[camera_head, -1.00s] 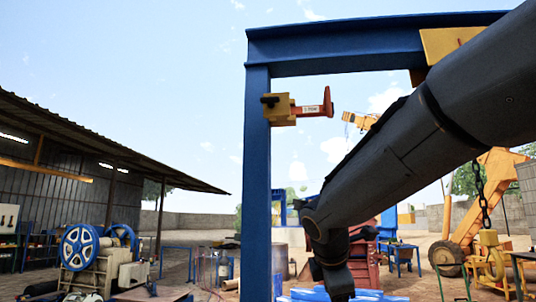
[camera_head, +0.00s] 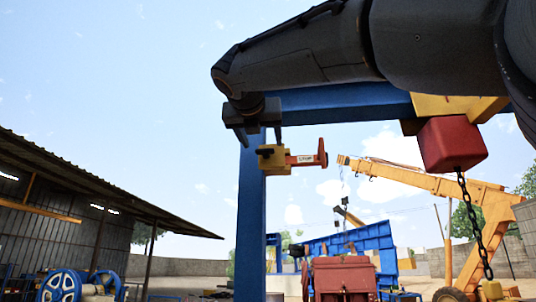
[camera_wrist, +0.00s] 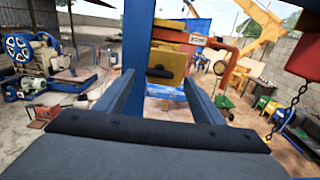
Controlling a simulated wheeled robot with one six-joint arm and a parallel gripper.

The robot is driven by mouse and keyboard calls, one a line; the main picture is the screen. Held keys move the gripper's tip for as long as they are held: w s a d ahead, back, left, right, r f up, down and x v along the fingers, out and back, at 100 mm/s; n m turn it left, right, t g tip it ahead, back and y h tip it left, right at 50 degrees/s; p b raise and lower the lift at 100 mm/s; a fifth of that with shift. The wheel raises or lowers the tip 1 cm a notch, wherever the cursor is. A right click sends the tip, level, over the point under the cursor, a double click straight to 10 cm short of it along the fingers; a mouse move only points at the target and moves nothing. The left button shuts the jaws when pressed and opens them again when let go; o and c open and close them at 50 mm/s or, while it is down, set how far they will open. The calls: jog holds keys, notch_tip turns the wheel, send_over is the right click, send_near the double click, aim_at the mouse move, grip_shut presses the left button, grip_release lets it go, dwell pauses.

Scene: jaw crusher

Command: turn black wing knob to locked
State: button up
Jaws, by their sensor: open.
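The black wing knob (camera_head: 264,153) sits on the front of a yellow box (camera_head: 279,165) fixed to a blue post. In the wrist view the knob (camera_wrist: 160,74) is a dark bar lying roughly level across the box face. A red arm (camera_head: 307,158) with a label and an upright end plate sticks out to the right of the box. My gripper (camera_head: 258,136) is open and empty just above the knob in the head view. In the wrist view the box (camera_wrist: 165,60) and knob show ahead between my two fingers, apart from them.
The blue post (camera_head: 250,220) and top beam (camera_head: 345,103) stand close to my arm. A red block (camera_head: 452,144) with a chain (camera_head: 475,220) hangs at the right. A yellow crane, a red machine and a shed stand farther back.

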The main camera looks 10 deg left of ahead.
aim_at(265, 153)
jog(key=w+p, duration=0.1)
jog(key=w, duration=0.3)
jog(key=shift+w+a, duration=0.1)
jog(key=shift+w, duration=0.25)
jog(key=c, duration=1)
